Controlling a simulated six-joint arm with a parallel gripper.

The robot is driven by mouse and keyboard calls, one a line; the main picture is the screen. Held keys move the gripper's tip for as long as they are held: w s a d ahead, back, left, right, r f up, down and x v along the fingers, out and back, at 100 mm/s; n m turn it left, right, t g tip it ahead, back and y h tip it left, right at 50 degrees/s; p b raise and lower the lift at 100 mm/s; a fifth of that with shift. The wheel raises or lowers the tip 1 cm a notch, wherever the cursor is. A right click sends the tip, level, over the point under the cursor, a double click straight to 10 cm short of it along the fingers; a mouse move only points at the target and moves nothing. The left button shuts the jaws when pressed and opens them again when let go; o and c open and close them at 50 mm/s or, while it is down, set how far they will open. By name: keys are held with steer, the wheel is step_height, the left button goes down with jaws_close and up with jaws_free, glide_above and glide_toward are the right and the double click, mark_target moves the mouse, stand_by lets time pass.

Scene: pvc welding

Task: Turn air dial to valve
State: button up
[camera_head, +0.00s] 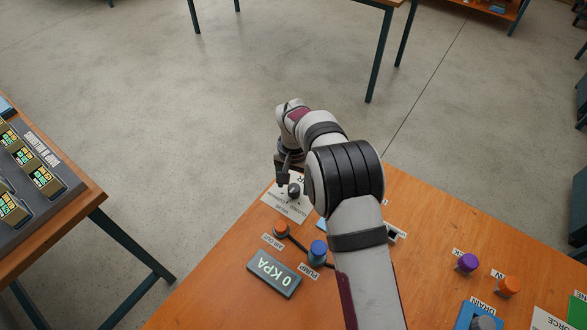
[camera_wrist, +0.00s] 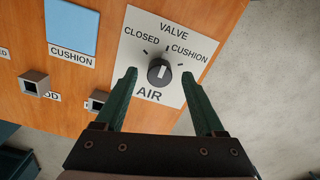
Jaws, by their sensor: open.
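The air dial (camera_wrist: 160,72) is a round black knob with a white mark, on a white plate (camera_wrist: 150,20) marked VALVE, CLOSED, CUSHION and AIR in the wrist view. The white mark runs nearly upright, roughly toward the VALVE label. In the head view the dial (camera_head: 293,190) stands near the bench's far left corner. My gripper (camera_wrist: 159,75) is open, its two green fingers on either side of the dial in the wrist view, with gaps to it. In the head view my gripper (camera_head: 284,173) is beside the dial, partly hidden by my arm. Finger height relative to the knob is unclear.
A 0 KPA display (camera_head: 273,274), an orange knob (camera_head: 281,229) and a blue knob (camera_head: 318,252) are on the wooden bench nearby. A purple knob (camera_head: 467,263) is to the right. A blue pad (camera_wrist: 71,27) labelled CUSHION is left of the plate. Floor lies beyond the bench edge.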

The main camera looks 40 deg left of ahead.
mark_target(293, 189)
step_height(293, 189, up, 14)
steer(key=shift+r, duration=0.25)
steer(key=d+r+m, duration=0.2)
steer(key=d+r, duration=0.4)
steer(key=d, duration=0.6)
steer(key=s+d+r+m+y, duration=0.1)
steer(key=s+d+r+m, duration=0.1)
steer(key=s+d, duration=0.35)
steer(key=s+d+r+m, duration=0.1)
steer(key=s+d, duration=0.2)
steer(key=d, duration=0.6)
steer(key=s+d+f+m, duration=0.1)
steer(key=s+d+f, duration=0.1)
steer(key=s, duration=0.5)
steer(key=s+d+f+m, duration=0.2)
steer(key=s+d, duration=0.3)
steer(key=s, duration=0.2)
steer(key=shift+d+f+m+y, duration=0.25)
steer(key=shift+f+m+y, duration=0.05)
steer(key=shift+y, duration=0.1)
